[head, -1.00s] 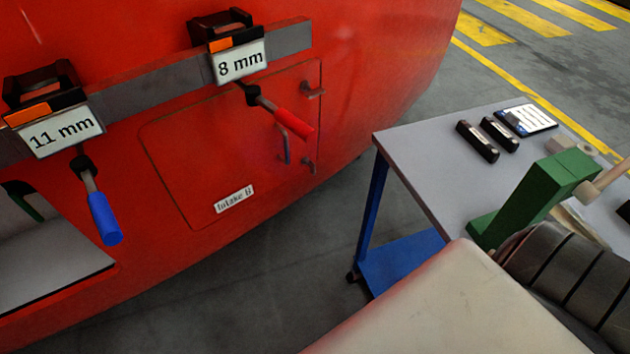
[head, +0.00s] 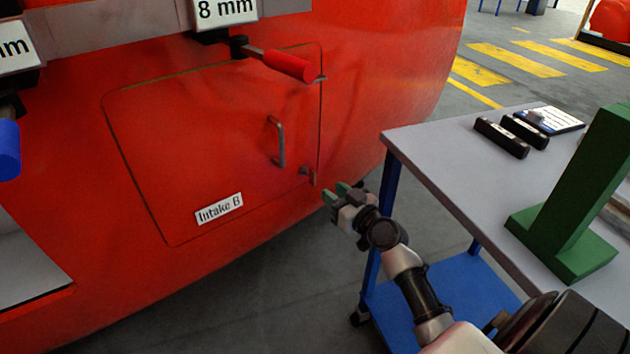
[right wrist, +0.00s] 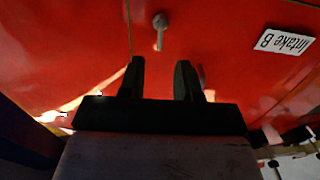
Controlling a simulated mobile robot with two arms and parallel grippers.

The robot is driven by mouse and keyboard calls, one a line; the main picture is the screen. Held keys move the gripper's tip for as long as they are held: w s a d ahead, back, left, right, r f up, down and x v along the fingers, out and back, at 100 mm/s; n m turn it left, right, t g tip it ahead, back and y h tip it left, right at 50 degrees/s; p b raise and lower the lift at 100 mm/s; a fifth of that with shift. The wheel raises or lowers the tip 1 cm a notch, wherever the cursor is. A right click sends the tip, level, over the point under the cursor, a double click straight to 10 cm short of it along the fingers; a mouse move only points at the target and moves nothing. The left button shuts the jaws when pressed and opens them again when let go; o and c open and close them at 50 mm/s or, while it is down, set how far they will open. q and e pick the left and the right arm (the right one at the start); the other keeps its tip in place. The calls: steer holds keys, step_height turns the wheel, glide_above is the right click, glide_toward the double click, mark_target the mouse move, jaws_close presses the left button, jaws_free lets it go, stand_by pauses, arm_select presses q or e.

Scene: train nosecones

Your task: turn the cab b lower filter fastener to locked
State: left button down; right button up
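The lower fastener (head: 308,175) is a small grey latch at the lower right edge of the red panel (head: 170,150) labelled "Intake B". It also shows in the right wrist view (right wrist: 160,24), top centre, as a rounded head with a short stem. My right gripper (head: 335,192) is just right of and below it in the head view. In the right wrist view its two dark fingers (right wrist: 160,64) are apart and empty, with the fastener ahead of the gap, not between them. My left gripper is not in view.
A grey handle (head: 278,142) stands out from the panel left of the fastener. At right, a table (head: 450,170) with a green block (head: 575,200) is close to my right arm.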

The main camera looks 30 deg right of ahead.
mark_target(315, 179)
steer(key=w, duration=0.7)
steer(key=shift+w+a+f, duration=0.1)
steer(key=shift+w+a, duration=0.2)
steer(key=shift+w, duration=0.1)
steer(key=shift+c, duration=0.3)
jaws_close()
